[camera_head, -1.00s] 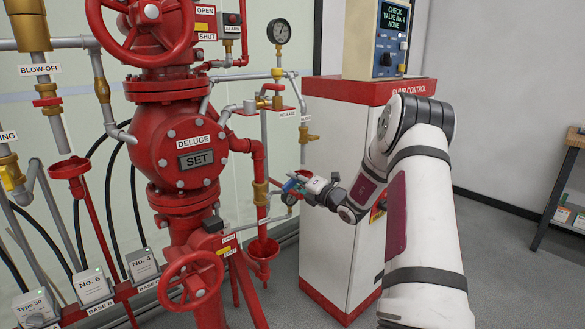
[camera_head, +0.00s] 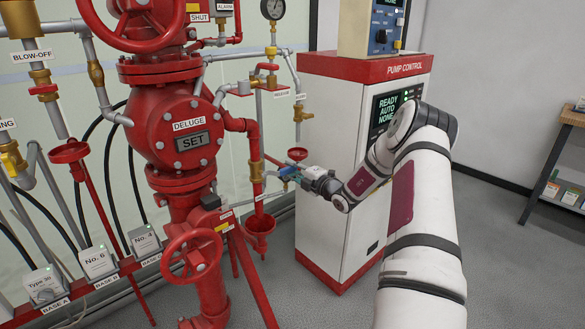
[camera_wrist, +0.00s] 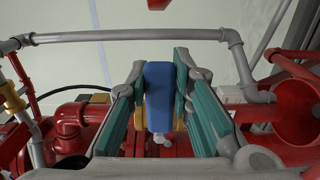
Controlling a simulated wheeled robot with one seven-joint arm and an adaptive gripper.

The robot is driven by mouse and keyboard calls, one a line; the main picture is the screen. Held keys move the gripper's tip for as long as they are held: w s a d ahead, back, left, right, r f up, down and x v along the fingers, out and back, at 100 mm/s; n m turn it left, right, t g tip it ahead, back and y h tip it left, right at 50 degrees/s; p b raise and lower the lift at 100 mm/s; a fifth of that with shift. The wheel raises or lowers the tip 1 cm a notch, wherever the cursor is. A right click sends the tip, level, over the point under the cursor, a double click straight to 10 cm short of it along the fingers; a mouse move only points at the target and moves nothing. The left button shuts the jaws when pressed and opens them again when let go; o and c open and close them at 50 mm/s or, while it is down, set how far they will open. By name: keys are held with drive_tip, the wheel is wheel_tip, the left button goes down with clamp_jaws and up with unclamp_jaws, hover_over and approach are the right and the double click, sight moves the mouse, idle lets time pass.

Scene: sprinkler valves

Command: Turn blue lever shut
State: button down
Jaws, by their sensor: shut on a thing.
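The blue lever (camera_wrist: 158,95) shows in the wrist view, upright in the picture between the teal finger pads of my gripper (camera_wrist: 157,78). The pads are closed on its two sides. Yellow or brass pieces show beside its lower part. In the head view, my gripper (camera_head: 284,172) is beside the thin piping right of the red deluge valve (camera_head: 180,137), in front of the white pump cabinet. There the lever is too small and covered to make out, so its angle to the pipe cannot be told.
A red drain funnel (camera_head: 261,224) hangs below my gripper, and a smaller red cup (camera_head: 298,154) is just above it. A brass fitting (camera_head: 256,172) is close to its left. The pump control cabinet (camera_head: 330,210) stands right behind my arm.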

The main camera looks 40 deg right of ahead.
drive_tip(key=shift+f, duration=0.1)
drive_tip(key=c, duration=1.4)
unclamp_jaws()
drive_tip(key=s, duration=1.2)
drive_tip(key=shift+d, duration=0.2)
